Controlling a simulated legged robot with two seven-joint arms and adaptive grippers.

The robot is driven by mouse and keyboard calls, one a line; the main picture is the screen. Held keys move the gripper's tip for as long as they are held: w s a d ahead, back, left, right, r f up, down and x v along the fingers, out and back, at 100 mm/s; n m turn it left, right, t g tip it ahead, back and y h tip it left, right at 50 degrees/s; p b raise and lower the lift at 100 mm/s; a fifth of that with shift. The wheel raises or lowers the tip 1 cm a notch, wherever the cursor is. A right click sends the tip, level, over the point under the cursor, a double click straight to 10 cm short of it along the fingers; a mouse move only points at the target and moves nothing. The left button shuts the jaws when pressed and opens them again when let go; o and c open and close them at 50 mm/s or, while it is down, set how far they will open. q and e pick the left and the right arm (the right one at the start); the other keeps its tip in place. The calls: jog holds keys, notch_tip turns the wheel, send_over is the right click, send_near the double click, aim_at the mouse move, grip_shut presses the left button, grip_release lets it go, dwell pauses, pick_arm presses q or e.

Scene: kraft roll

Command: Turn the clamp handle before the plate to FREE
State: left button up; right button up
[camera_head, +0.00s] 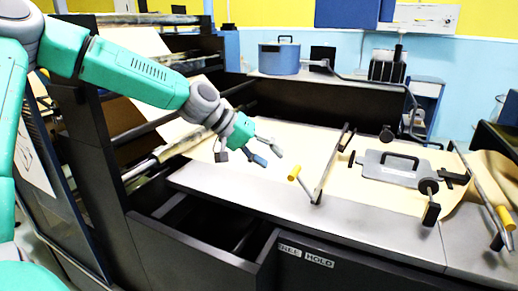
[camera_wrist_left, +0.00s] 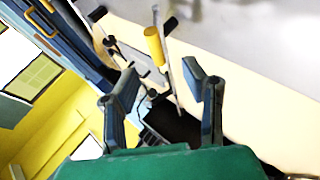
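My left gripper (camera_head: 250,158) is open and empty, above the pale paper sheet, left of a yellow clamp handle (camera_head: 294,173). The handle sits on a short rod at the near end of a dark clamp bar (camera_head: 331,168) lying across the sheet. In the left wrist view the yellow handle (camera_wrist_left: 154,45) shows beyond the spread fingertips (camera_wrist_left: 158,88), apart from them. The grey plate (camera_head: 388,172), with a black grip, lies right of this bar. A FREE label (camera_head: 289,251) and a HOLD label (camera_head: 319,262) are on the dark front below. My right gripper is out of view.
A second bar with a yellow handle (camera_head: 504,217) stands right of the plate. An open drawer (camera_head: 262,258) juts out at the front. A blue pot (camera_head: 278,60) stands on the back shelf. The grey bench edge (camera_head: 250,208) before the handle is clear.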

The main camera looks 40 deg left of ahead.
pick_arm(q)
jog(key=v, duration=0.3)
jog(key=shift+s+a+r, duration=0.15)
jog(key=shift+a, duration=0.2)
jog(key=shift+d, duration=0.1)
